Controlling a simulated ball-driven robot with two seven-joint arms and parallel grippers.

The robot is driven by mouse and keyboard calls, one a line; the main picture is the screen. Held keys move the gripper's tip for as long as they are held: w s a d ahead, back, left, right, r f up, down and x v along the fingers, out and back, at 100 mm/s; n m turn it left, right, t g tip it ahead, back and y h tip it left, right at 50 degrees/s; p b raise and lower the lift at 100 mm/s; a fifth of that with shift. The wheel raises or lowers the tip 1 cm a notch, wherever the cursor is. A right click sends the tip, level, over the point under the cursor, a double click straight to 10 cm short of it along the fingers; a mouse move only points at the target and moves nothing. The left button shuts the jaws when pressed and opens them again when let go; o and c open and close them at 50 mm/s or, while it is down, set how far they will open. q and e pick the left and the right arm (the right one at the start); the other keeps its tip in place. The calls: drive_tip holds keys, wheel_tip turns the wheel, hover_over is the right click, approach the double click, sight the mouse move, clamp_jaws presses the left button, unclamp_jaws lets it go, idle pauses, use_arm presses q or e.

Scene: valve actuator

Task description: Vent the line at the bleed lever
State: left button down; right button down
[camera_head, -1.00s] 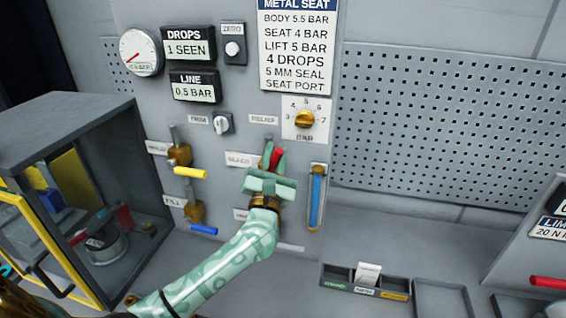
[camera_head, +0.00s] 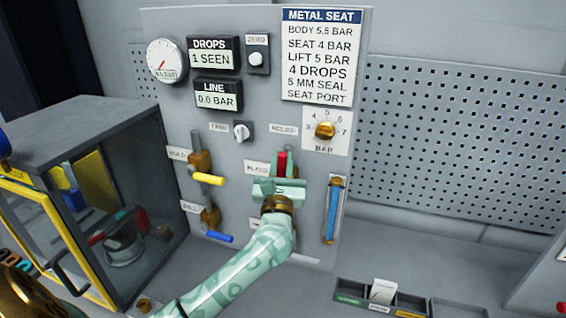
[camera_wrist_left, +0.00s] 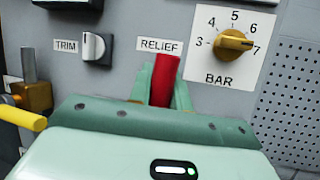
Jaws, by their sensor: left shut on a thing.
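The red bleed lever (camera_head: 283,161) is on the grey panel, just right of the BLEED label (camera_head: 256,168). In the left wrist view the red handle (camera_wrist_left: 163,80) points up, tilted slightly right, with its lower part hidden by the gripper. My left gripper (camera_head: 282,168) is shut on this handle, one finger on each side; the gripper also shows in the wrist view (camera_wrist_left: 161,92). The LINE display (camera_head: 217,95) reads 0.0 BAR. The DROPS display (camera_head: 213,54) reads 1 SEEN. My right gripper is not in view.
The yellow HOLD lever (camera_head: 209,179) and blue FILL lever (camera_head: 218,237) stick out left of my arm. A blue-filled tube (camera_head: 332,211) stands close on the right. The BAR knob (camera_head: 325,130) is above right.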

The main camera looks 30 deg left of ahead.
use_arm(q)
drive_tip(key=shift+f, duration=0.1)
drive_tip(key=c, duration=1.3)
unclamp_jaws()
drive_tip(key=b+v, duration=0.4)
drive_tip(key=v, duration=1.2)
drive_tip(key=shift+b, duration=0.4)
drive_tip(key=shift+s+f, duration=0.1)
